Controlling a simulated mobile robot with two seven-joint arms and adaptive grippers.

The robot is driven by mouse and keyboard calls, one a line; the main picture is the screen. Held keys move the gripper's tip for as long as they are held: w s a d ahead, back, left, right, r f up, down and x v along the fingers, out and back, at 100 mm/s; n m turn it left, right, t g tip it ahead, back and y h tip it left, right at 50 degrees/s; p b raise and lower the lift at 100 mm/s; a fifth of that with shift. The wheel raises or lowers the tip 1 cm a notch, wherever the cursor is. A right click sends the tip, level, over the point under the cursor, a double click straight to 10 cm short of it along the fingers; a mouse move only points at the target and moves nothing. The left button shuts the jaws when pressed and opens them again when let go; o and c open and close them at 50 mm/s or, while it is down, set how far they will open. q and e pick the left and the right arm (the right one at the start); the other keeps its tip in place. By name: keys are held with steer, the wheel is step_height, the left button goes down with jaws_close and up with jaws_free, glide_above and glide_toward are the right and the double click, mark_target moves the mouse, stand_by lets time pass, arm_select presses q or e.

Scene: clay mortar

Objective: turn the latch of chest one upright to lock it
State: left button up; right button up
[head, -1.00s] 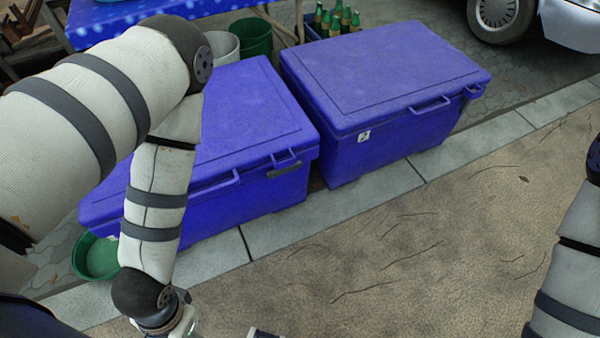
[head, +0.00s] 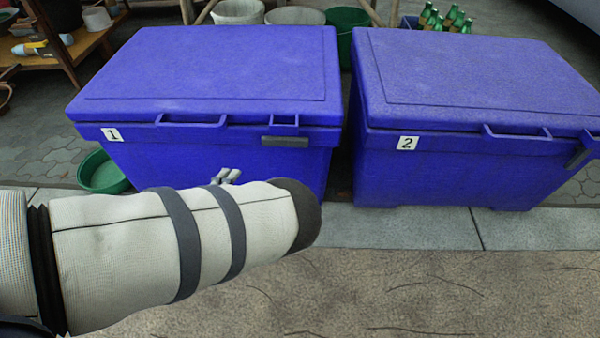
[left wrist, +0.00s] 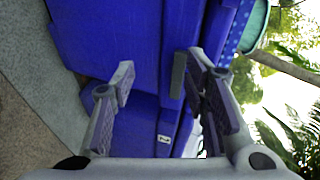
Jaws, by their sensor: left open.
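Chest one (head: 230,80) is the blue chest on the left, with a "1" label and its lid shut. Its latch (head: 285,141) is a dark grey bar lying horizontally at the lid's front edge, right of centre. My left gripper (head: 226,176) shows only its fingertips above my forearm, in front of the chest, lower and left of the latch. In the left wrist view the open, empty gripper (left wrist: 160,66) faces the chest sideways; the latch (left wrist: 178,75) appears between the fingers, beyond the tips, with no visible contact. My right gripper is not in view.
Chest two (head: 450,165), blue with a "2" label, stands close on the right across a narrow gap. A green basin (head: 102,172) lies left of chest one. Buckets (head: 295,17) and bottles (head: 445,20) stand behind. The pavement in front is clear.

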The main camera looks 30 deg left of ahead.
mark_target(284, 143)
arm_select(q)
steer(key=w+m+t+h+b, duration=0.1)
steer(key=w, duration=0.4)
steer(key=w+d+m+t+b, duration=0.1)
steer(key=w+b, duration=0.1)
steer(key=w, duration=0.4)
steer(key=w+d+m+t+h+b, duration=0.1)
steer(key=w+b, duration=0.1)
steer(key=w, duration=0.4)
steer(key=shift+d+t+h, duration=0.15)
steer(key=shift+t+h, duration=0.15)
steer(key=shift+t, duration=0.1)
steer(key=shift+w, duration=0.35)
jaws_close()
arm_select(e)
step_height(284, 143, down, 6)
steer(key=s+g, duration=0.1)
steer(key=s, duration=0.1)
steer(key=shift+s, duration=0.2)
